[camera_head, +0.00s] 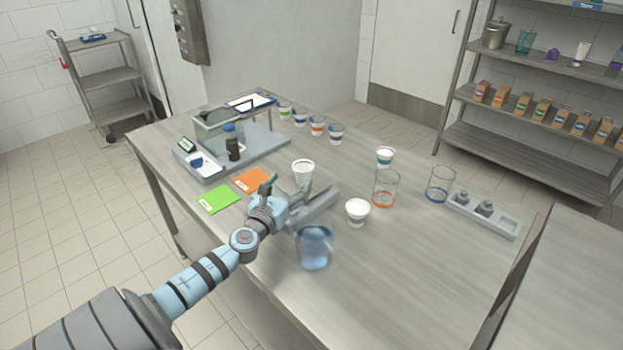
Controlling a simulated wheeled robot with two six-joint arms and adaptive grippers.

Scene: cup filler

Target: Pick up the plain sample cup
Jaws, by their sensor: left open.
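A plain white cup (304,171) stands upright on the table just beyond my left gripper. Another white cup (357,212) stands to the right of the gripper; whether it carries a marking is too small to tell. My left gripper (288,188) is open, its fingers pointing toward the first cup. The fingers partly overlap that cup's lower part in the picture, and I cannot tell whether they touch it. My right gripper is not in view.
A bluish clear vessel (314,248) stands near the front edge, close to my wrist. Clear beakers (386,188) (440,184) stand to the right. Green (218,199) and orange (252,180) cards lie left. Banded cups (337,134) stand behind.

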